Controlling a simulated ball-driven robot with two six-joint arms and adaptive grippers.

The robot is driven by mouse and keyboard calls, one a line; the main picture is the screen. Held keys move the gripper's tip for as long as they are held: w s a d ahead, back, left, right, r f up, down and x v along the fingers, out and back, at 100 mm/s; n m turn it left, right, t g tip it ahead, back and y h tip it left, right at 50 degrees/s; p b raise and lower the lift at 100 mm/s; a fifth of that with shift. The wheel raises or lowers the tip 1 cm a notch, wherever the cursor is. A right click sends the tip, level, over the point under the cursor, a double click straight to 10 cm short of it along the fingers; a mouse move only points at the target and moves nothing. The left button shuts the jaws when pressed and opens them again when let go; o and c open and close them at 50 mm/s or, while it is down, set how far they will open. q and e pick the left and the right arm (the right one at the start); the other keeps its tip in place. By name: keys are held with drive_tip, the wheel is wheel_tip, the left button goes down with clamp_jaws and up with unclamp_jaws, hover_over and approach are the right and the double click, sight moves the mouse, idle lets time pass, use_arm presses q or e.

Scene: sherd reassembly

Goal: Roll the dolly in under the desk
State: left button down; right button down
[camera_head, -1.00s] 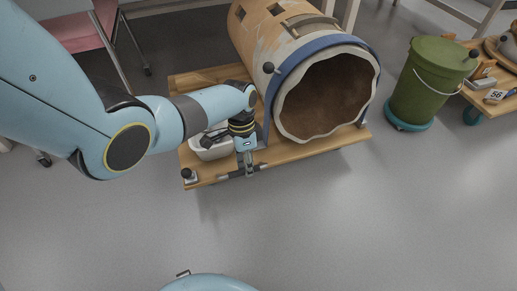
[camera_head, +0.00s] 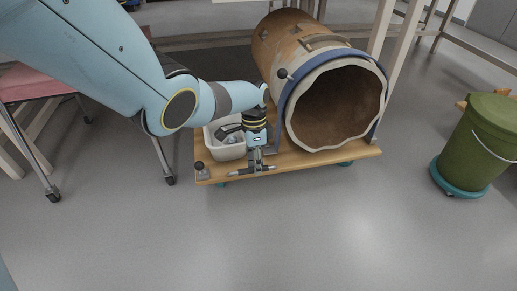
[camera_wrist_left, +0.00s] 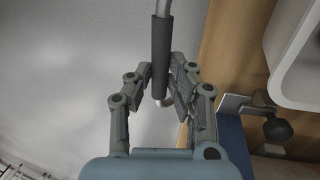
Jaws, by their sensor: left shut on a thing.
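The wooden dolly (camera_head: 290,160) stands on the floor on teal casters, carrying a large brown jar (camera_head: 284,45) lying on its side. The jar's jagged open mouth faces me, with a blue band around it. My left gripper (camera_head: 257,168) is shut on the bar handle (camera_head: 238,174) at the dolly's front edge. In the left wrist view, the fingers (camera_wrist_left: 166,88) close around the dark grip of the handle (camera_wrist_left: 161,48). Pale desk legs (camera_head: 404,45) stand behind and right of the jar. Most of the desk is out of view. My right gripper is not in view.
A white bin (camera_head: 229,153) sits on the dolly's left part. A pink chair (camera_head: 36,82) with casters stands close on the left. A green bucket (camera_head: 486,145) on a teal wheeled base stands on the right. The grey floor in front is clear.

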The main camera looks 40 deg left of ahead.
use_arm(q)
drive_tip(key=shift+w+a, duration=0.5)
drive_tip(key=shift+a, duration=0.1)
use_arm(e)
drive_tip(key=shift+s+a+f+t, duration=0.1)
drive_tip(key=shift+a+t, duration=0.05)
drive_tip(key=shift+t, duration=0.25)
use_arm(q)
drive_tip(key=shift+r, duration=0.1)
drive_tip(key=c, duration=1.2)
unclamp_jaws()
drive_tip(key=r, duration=0.4)
drive_tip(key=w+a+r, duration=0.1)
drive_tip(key=r, duration=0.6)
drive_tip(key=shift+w+a+r, duration=0.2)
drive_tip(key=shift+a+r, duration=0.1)
drive_tip(key=shift+a, duration=0.1)
